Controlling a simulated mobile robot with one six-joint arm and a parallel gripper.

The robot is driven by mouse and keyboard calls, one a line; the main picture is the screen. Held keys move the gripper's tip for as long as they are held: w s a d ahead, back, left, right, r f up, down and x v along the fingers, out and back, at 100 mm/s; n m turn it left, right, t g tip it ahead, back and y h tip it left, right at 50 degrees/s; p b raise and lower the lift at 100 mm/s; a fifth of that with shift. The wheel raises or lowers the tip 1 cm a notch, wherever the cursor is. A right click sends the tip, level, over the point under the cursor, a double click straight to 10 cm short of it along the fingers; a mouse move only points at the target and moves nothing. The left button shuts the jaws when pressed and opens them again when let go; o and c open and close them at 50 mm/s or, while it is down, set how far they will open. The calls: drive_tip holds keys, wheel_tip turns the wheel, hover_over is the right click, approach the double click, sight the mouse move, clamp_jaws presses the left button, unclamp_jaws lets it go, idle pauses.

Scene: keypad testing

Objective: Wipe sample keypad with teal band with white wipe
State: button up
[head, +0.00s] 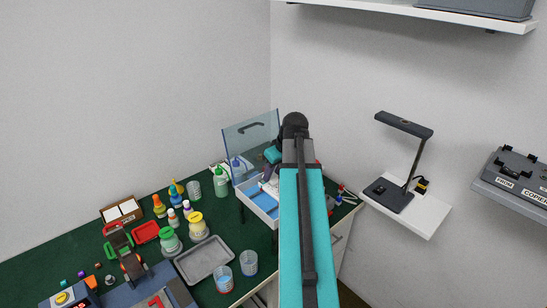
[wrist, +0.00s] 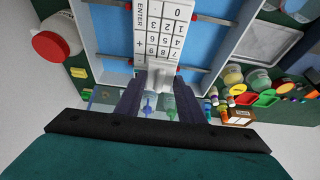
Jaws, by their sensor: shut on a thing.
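A white keypad (wrist: 157,35) with number keys and an ENTER key shows in the wrist view, over a blue-floored box with white walls (wrist: 262,43). No teal band can be made out on it. My gripper (wrist: 160,88) is shut on a small white piece that looks like the white wipe (wrist: 158,76). The wipe is at the keypad's near end, over or against its edge; I cannot tell if it touches.
A clear raised panel (head: 243,145) stands behind the box. Bottles, beakers (head: 223,279) and a grey tray (head: 204,260) crowd the green table to its left. Metal rods with red ends cross the box. A desk lamp (head: 405,150) stands on a shelf at right.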

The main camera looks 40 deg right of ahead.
drive_tip(key=shift+s+d+r+p, duration=0.1)
drive_tip(key=shift+r+p, duration=0.75)
drive_tip(key=shift+r, duration=0.6)
drive_tip(key=shift+d+r+p, duration=0.1)
drive_tip(key=shift+r+p, duration=0.7)
drive_tip(key=shift+r, duration=0.65)
drive_tip(key=shift+a+f, duration=0.1)
drive_tip(key=shift+a, duration=0.1)
